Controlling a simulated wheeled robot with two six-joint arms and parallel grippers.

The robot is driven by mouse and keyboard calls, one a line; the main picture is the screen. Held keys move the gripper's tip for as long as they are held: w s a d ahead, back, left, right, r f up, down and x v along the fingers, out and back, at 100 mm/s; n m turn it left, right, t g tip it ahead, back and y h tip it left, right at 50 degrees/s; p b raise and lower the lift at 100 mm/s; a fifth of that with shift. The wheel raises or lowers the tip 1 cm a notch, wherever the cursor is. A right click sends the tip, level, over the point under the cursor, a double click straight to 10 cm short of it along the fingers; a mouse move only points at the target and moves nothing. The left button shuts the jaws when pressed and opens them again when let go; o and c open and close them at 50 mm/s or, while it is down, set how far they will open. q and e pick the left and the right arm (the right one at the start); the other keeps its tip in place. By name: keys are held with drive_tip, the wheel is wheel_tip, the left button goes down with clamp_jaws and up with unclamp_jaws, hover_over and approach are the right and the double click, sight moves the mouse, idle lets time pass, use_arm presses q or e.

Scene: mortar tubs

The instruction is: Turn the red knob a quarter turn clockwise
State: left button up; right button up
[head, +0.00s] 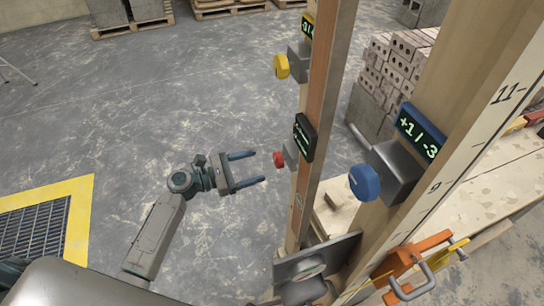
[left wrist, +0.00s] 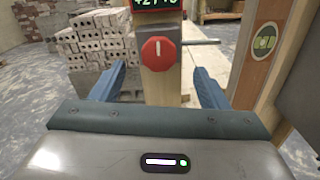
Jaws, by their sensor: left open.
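The red knob (head: 279,159) sticks out to the left from a grey box on a wooden post in the head view. In the left wrist view the red knob (left wrist: 158,53) is seen face-on, eight-sided, with a white pointer line standing upright. My left gripper (head: 256,168) is open and empty, its two blue fingers pointing at the knob with a gap between. In the left wrist view the fingers (left wrist: 161,88) lie either side of the post, and the knob shows above and between them. My right gripper is not in view.
A yellow knob (head: 281,66) sits higher on the same post, and a blue knob (head: 364,182) on the nearer post. Dark displays (head: 304,137) hang beside the knobs. An orange clamp (head: 412,262) is at lower right. Grey blocks (head: 384,70) are stacked behind.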

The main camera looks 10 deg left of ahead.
sight(275, 160)
use_arm(q)
drive_tip(key=p+x, duration=0.1)
drive_tip(key=x, duration=0.4)
drive_tip(key=shift+a, duration=0.1)
drive_tip(key=shift+w+d, duration=0.25)
drive_tip(key=shift+d, duration=0.05)
drive_tip(key=shift+w+d+p, duration=0.15)
drive_tip(key=shift+d+p, duration=0.15)
drive_tip(key=shift+f, duration=0.1)
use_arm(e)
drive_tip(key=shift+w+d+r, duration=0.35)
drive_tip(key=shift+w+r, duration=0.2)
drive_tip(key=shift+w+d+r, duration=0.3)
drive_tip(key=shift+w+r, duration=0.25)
use_arm(q)
drive_tip(key=shift+c, duration=0.2)
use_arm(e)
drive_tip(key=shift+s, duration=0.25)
use_arm(q)
drive_tip(key=c, duration=1)
drive_tip(key=shift+o, duration=0.2)
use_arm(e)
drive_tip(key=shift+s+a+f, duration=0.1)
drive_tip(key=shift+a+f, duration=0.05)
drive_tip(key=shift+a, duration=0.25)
